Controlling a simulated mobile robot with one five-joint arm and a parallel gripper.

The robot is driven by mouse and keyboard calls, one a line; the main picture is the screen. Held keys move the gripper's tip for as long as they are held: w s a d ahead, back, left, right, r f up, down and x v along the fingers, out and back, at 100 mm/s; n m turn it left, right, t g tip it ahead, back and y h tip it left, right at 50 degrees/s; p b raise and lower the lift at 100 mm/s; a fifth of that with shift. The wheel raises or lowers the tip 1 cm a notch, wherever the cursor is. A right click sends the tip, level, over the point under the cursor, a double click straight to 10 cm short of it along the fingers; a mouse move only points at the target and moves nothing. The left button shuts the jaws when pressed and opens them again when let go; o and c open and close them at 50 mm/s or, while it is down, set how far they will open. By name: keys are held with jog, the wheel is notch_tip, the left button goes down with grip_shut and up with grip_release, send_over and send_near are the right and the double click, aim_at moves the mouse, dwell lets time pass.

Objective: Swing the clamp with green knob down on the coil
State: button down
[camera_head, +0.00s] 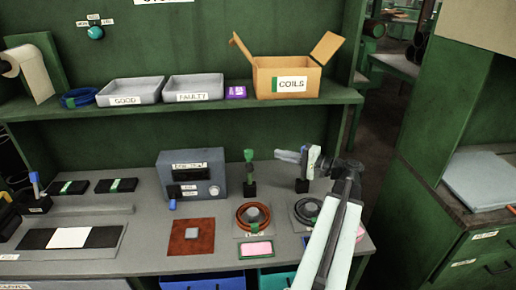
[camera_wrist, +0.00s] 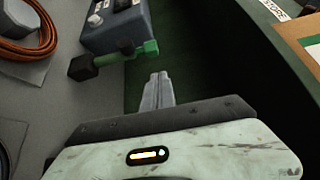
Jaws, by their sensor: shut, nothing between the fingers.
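The clamp with the green knob (camera_head: 249,156) stands upright on its black base (camera_head: 249,188), behind the orange-brown coil (camera_head: 240,216). The coil lies around a grey centre post on a pad. In the wrist view, the green knob (camera_wrist: 150,47) is just beyond and left of my fingertips, and the coil (camera_wrist: 45,38) is at the upper left. My gripper (camera_head: 279,153) is at about knob height, to the right of the knob and apart from it. Its fingers also show in the wrist view (camera_wrist: 158,78), closed together and empty.
A second, dark coil (camera_head: 296,208) lies to the right, with a black base (camera_head: 302,186) behind it, partly hidden by my gripper. A blue-grey meter box (camera_head: 192,174) stands left of the clamp. A shelf (camera_head: 210,105) with trays and the coils box (camera_head: 288,83) runs above.

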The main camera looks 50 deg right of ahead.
jog(key=x, duration=1)
jog(key=shift+w+a, duration=0.1)
jog(key=shift+w, duration=0.05)
